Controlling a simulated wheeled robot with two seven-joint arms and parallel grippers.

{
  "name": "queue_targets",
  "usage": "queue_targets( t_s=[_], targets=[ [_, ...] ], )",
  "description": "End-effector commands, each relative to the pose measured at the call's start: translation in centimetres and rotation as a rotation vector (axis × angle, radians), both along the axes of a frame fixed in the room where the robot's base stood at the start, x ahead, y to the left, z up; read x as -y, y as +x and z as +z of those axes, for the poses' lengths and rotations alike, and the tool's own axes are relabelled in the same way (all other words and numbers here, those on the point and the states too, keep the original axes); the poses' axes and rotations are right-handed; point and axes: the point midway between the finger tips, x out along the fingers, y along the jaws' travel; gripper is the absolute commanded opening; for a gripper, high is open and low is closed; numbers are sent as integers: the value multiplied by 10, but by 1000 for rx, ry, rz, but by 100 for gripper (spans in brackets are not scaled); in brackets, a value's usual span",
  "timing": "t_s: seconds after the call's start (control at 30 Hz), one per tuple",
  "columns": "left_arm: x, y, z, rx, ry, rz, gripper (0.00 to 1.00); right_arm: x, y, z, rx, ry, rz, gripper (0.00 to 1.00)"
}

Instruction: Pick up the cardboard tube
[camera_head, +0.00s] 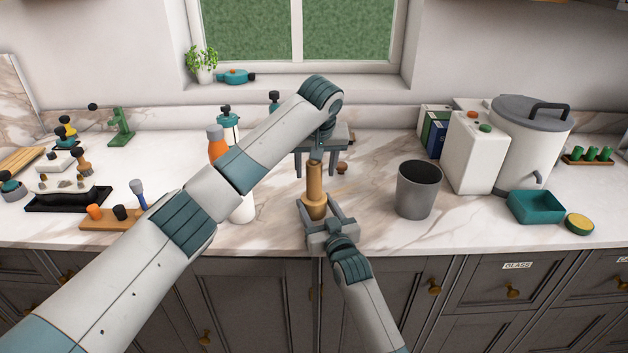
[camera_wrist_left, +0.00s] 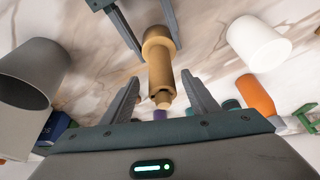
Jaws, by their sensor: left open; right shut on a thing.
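The brown cardboard tube (camera_head: 315,182) stands upright near the counter's front edge, with a wider part at its lower end. My right gripper (camera_head: 323,208) is shut on that wide lower part. My left gripper (camera_head: 316,171) is above it, pointing down, open, with its fingers on either side of the tube's upper end. In the left wrist view the tube (camera_wrist_left: 160,72) lies between my left fingers (camera_wrist_left: 161,95), with a gap on each side. The right gripper's fingers show at the top of that view (camera_wrist_left: 142,22).
A grey bin (camera_head: 416,190) stands to the right of the tube. A white container (camera_head: 475,155) and a large lidded white vessel (camera_head: 525,130) are beyond it.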

Motion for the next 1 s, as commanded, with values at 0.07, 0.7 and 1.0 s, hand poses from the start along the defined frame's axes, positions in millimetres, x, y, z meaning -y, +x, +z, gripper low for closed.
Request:
queue_targets(
  t_s=[0.07, 0.7, 1.0],
  targets=[
    [0, 0, 0, 0, 0, 0, 54, 0, 0, 0, 0, 0, 0, 26],
    [-4, 13, -50, -1, 1, 0, 54, 0, 0, 0, 0, 0, 0, 26],
    [-3, 13, -51, 0, 0, 0, 54, 0, 0, 0, 0, 0, 0, 26]
  ],
)
